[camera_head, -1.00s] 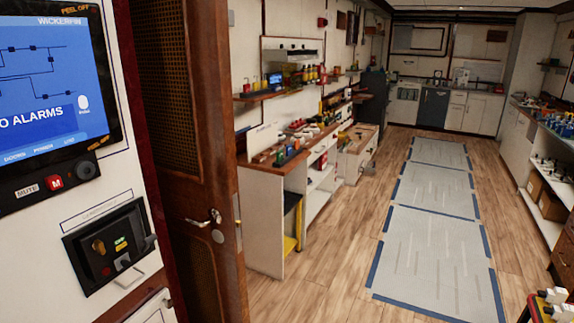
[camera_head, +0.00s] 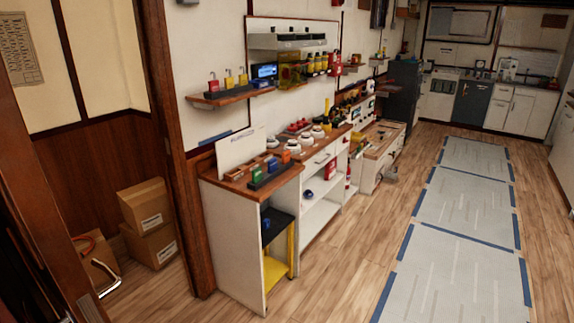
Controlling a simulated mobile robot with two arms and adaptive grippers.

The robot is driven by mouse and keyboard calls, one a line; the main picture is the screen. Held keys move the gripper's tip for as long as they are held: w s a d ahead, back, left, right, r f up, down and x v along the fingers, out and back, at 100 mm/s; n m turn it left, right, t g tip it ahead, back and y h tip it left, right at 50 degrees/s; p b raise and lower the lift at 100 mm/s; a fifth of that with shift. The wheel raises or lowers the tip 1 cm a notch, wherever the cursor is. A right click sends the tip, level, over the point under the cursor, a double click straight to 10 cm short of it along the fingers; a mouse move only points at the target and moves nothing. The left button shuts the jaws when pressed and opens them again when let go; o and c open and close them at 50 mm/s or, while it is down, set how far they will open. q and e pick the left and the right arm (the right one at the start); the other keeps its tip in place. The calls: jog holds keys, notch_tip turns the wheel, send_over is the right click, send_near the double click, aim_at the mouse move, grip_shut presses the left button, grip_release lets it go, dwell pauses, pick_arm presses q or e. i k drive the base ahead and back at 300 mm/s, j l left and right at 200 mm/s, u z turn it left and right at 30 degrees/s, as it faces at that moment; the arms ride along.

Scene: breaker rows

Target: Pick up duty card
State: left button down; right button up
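I cannot make out a duty card for certain. A white upright panel with small dark lettering (camera_head: 240,148) stands at the near end of the wooden-topped bench (camera_head: 232,183), behind a row of small coloured items; its text is too small to read. A printed sheet (camera_head: 18,58) hangs on the wall at the far left, also unreadable. Neither of my grippers shows in the head view.
Cardboard boxes (camera_head: 146,206) stand on the floor at the left, past a wooden door post (camera_head: 172,130). A shelf with padlocks (camera_head: 231,95) hangs above the bench. Grey mats with blue edges (camera_head: 455,270) lie along the clear wooden floor at the right.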

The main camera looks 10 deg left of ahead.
aim_at(257, 173)
jog(key=i+l, duration=0.2)
jog(key=i, duration=0.35)
jog(key=i+l+z, duration=0.1)
jog(key=i, duration=0.4)
jog(key=i+l, duration=0.2)
jog(key=i, duration=0.35)
jog(key=i+j, duration=0.2)
jog(key=j, duration=0.2)
jog(key=i+j, duration=0.25)
jog(key=j, duration=0.15)
jog(key=i+j+z, duration=0.1)
jog(key=j, duration=0.25)
jog(key=i+j, duration=0.35)
